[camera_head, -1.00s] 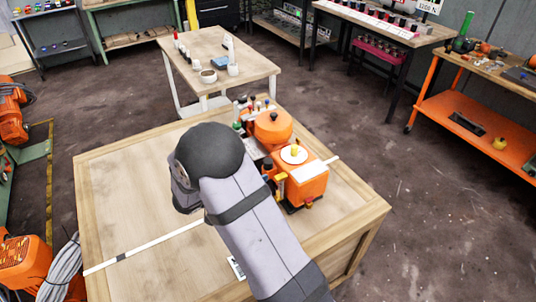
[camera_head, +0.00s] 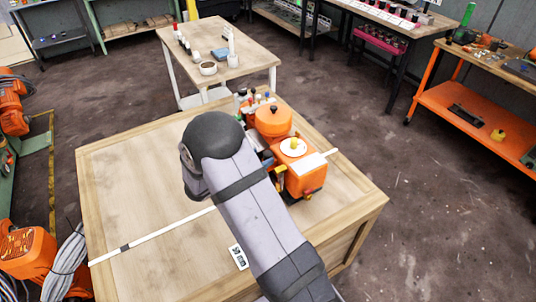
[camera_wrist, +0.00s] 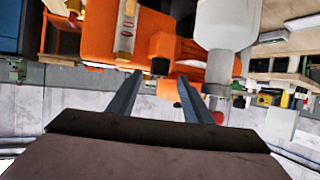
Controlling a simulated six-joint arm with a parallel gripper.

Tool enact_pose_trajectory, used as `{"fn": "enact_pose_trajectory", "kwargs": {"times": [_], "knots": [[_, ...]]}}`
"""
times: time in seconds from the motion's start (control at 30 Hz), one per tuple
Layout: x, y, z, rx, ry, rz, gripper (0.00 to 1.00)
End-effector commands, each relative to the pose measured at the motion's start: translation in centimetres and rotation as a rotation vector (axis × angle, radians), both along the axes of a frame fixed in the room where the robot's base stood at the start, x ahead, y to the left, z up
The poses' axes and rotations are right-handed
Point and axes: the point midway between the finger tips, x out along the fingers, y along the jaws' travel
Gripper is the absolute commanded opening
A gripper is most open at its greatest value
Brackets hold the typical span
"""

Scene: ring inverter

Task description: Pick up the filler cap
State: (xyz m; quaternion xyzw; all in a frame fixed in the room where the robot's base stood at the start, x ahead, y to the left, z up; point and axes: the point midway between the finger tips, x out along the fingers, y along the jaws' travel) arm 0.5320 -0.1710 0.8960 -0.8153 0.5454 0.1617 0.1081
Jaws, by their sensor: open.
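The orange machine (camera_head: 306,178) stands on the wooden table, right of my arm. It has a white disc with a yellow knob (camera_head: 294,143) on top. Behind it is a round orange tank (camera_head: 272,121) with a small black knob (camera_head: 273,107). I cannot tell for sure which part is the filler cap. In the wrist view my gripper (camera_wrist: 157,78) is open, its two fingers apart with orange parts and a black knob (camera_wrist: 162,47) beyond them. Nothing is held between the fingers. In the head view my arm hides the gripper.
The wooden table (camera_head: 130,190) is bare on its left, with a white strip across it. Several small coloured items stand behind the tank. In the wrist view a large white part (camera_wrist: 228,25) is close on the right. A pale table (camera_head: 200,45) stands behind.

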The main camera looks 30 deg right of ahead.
Motion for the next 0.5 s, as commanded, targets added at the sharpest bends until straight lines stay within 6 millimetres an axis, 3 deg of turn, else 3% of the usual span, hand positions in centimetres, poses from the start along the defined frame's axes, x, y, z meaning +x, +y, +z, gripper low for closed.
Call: {"fn": "enact_pose_trajectory", "kwargs": {"times": [0.2, 0.5], "knots": [[0.7, -2.3, -0.9, 0.001, 0.001, -0.001, 0.46], [1.0, -2.8, -1.2, 0.001, 0.000, 0.001, 0.46]]}}
